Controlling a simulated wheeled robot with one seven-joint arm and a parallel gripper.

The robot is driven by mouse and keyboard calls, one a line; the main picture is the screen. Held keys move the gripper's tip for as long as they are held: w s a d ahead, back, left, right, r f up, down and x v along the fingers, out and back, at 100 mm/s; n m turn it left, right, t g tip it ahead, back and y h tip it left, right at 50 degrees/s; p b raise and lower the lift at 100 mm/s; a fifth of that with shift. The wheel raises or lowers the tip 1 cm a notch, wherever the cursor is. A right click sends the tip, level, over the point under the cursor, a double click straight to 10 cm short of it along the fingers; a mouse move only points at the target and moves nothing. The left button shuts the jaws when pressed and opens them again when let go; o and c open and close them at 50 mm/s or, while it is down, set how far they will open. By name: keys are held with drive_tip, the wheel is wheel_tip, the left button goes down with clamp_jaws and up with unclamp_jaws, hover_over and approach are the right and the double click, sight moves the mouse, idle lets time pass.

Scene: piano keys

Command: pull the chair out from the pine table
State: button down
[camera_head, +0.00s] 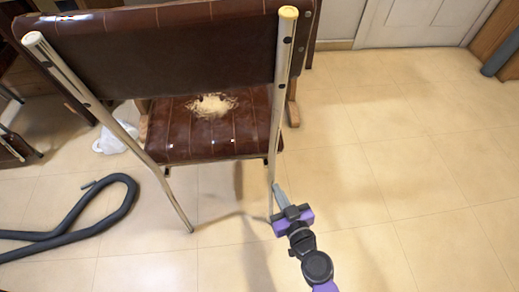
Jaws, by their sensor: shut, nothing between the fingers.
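The chair (155,55) has its back towards me, with a dark brown backrest between two pale metal posts. Its brown seat (180,140) has a worn, torn patch near the middle. My gripper (279,192) is low at the right, beside the chair's right rear leg. It is shut with nothing held; whether it touches the leg I cannot tell. I cannot clearly make out the pine table.
A dark hose (95,228) lies looped on the tiled floor at the left. A white bag (118,135) lies left of the seat. The floor at the right (400,165) is clear up to a pale door (415,22). Brown wood stands at the upper right corner (495,35).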

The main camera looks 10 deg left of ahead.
drive_tip(key=shift+f+b+v, duration=0.25)
drive_tip(key=shift+b+v, duration=0.15)
drive_tip(key=shift+v, duration=0.8)
drive_tip(key=shift+f+b+v, duration=0.25)
drive_tip(key=shift+b+v, duration=0.15)
drive_tip(key=shift+v, duration=0.8)
drive_tip(key=shift+s, duration=0.1)
drive_tip(key=c, duration=1)
unclamp_jaws()
drive_tip(key=shift+s, duration=0.1)
drive_tip(key=s+d+b, duration=0.3)
drive_tip(key=s+d, duration=0.1)
drive_tip(key=s, duration=0.4)
drive_tip(key=shift+s+d+b, duration=0.3)
drive_tip(key=shift+d+b, duration=0.1)
